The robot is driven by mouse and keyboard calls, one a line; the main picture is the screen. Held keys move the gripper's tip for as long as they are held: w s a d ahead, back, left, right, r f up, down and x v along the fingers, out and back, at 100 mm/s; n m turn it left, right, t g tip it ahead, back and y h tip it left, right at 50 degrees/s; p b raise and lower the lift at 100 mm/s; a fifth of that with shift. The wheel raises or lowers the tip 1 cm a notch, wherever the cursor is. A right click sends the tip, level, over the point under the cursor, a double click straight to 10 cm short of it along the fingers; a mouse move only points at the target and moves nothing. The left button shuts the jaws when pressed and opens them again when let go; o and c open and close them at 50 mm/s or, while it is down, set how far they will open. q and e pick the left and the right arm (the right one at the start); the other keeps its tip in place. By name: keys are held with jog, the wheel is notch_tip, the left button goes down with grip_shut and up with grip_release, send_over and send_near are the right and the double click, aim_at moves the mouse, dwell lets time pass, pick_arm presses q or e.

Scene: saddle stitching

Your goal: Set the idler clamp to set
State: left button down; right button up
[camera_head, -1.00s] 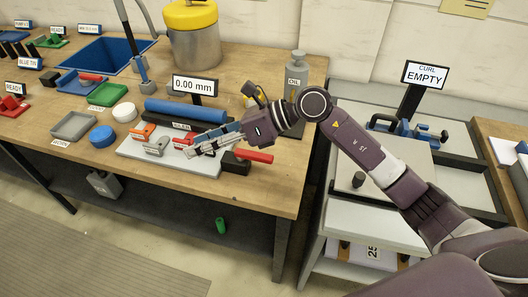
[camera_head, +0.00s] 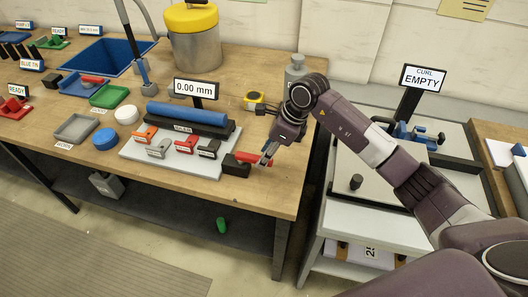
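A black block (camera_head: 236,167) with a red lever (camera_head: 250,157) sits at the front right corner of the white plate (camera_head: 190,166). I take it to be the idler clamp; no readable label names it. The lever lies nearly flat and points right. My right gripper (camera_head: 267,158) points down at the lever's right end, with its fingertips beside or over it. The fingers partly hide that end, and I cannot tell whether they touch it or how far apart they are. My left gripper is not in view.
Orange (camera_head: 145,133), grey (camera_head: 160,148), red (camera_head: 187,144) and black (camera_head: 209,148) pieces stand on the plate before a blue roller (camera_head: 187,114). A 0.00 mm display (camera_head: 195,89) stands behind.

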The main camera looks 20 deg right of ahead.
jog(key=shift+a+f, duration=0.15)
jog(key=shift+f, duration=0.3)
jog(key=shift+c, duration=0.6)
jog(key=shift+w, duration=0.1)
grip_shut()
